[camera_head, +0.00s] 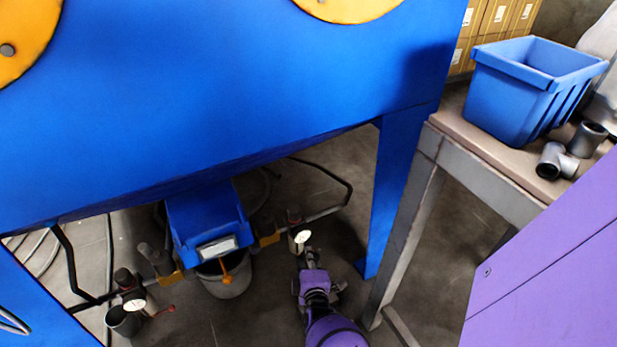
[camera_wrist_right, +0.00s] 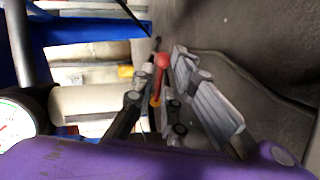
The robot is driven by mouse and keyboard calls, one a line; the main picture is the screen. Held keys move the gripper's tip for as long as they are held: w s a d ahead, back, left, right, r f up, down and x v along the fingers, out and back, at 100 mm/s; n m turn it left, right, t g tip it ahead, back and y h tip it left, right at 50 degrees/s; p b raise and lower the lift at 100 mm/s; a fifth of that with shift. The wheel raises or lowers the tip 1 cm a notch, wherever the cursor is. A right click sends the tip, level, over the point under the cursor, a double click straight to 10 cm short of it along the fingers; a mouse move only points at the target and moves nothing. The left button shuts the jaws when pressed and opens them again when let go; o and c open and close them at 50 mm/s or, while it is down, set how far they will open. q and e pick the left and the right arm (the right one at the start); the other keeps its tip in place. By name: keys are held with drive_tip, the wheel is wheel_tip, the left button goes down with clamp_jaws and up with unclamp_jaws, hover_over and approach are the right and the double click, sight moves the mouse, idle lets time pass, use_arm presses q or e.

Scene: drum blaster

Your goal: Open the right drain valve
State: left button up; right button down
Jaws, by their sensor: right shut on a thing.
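The right drain valve sits on the pipe beside a white round gauge (camera_head: 302,236), under the blue machine. Its red handle (camera_wrist_right: 162,62) shows between the fingers in the right wrist view; in the head view my gripper and wrist hide it. My right gripper (camera_head: 309,262) reaches in from below, close beside the gauge. In the right wrist view my right gripper (camera_wrist_right: 163,72) is shut on the red handle. The left valve's red handle (camera_head: 166,311) is at the lower left, apart from my gripper. My left gripper is not in view.
The blue machine (camera_head: 220,90) hangs over the valves, with a blue leg (camera_head: 391,190) to the right of my gripper. A grey bucket (camera_head: 224,280) stands under the blue outlet box. A table (camera_head: 480,148) with a blue bin (camera_head: 530,88) is at right.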

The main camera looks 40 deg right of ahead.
drive_tip(key=m+y+b, duration=0.1)
drive_tip(key=m+y, duration=0.1)
drive_tip(key=m, duration=0.1)
drive_tip(key=a+f+m+y+b, duration=0.1)
drive_tip(key=m+y, duration=0.1)
drive_tip(key=m, duration=0.1)
drive_tip(key=f+m+y, duration=0.1)
drive_tip(key=m+y, duration=0.2)
drive_tip(key=shift+w+a+f+m+t+b, duration=0.15)
drive_tip(key=shift+a+m+t+b, duration=0.15)
drive_tip(key=shift+t+b, duration=0.1)
idle(0.4)
idle(0.5)
drive_tip(key=c, duration=1.9)
unclamp_jaws()
drive_tip(key=shift+w, duration=0.1)
drive_tip(key=shift+c, duration=0.2)
drive_tip(key=shift+a, duration=0.1)
drive_tip(key=d+v, duration=0.1)
drive_tip(key=v, duration=1.1)
drive_tip(key=shift+a, duration=0.2)
